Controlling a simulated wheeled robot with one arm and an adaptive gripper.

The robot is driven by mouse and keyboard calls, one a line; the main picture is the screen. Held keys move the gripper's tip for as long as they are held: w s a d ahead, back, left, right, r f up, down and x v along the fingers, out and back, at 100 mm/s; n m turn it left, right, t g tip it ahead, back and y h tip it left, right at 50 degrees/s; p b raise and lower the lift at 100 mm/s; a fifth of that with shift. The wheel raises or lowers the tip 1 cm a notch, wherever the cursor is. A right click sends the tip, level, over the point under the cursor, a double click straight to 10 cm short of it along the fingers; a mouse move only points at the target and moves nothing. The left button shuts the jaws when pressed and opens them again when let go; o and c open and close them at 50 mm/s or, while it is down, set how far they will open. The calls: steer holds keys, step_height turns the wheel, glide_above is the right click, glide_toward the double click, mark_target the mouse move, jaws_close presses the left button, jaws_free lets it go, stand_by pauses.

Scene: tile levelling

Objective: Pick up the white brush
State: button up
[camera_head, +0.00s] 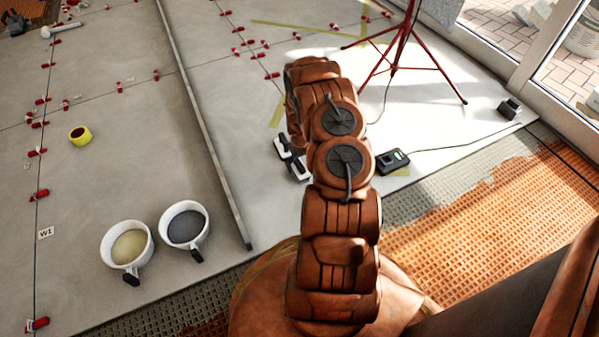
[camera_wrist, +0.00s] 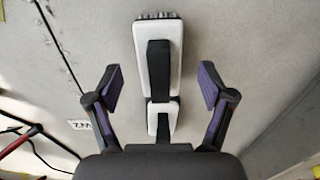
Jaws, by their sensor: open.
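The white brush (camera_wrist: 173,52) lies on the floor in the wrist view, with a black strip along its middle and dark bristles at its far end. A smaller white part with the same black strip sits nearer my wrist; I cannot tell whether it is one piece with the brush. My gripper (camera_wrist: 161,82) is open, its two fingers apart on either side of the brush, with nothing between them visibly gripped. In the head view, white-and-black pieces (camera_head: 283,147) show just left of my arm, partly covered by it. My gripper is hidden there.
A long metal bar (camera_head: 200,115) lies left of my arm. Two white cups (camera_head: 183,228) with grey and beige contents, and a yellow roll (camera_head: 80,136), are farther left. A black device (camera_head: 392,160) and red tripod (camera_head: 402,45) stand right. Red clips line the tile joints.

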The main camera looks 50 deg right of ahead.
mark_target(299, 170)
steer(key=f+b, duration=0.2)
steer(key=f, duration=0.1)
steer(key=f+b, duration=0.1)
steer(key=f, duration=0.1)
steer(key=shift+w+d, duration=0.15)
steer(key=shift+w, duration=0.2)
steer(key=c, duration=1.4)
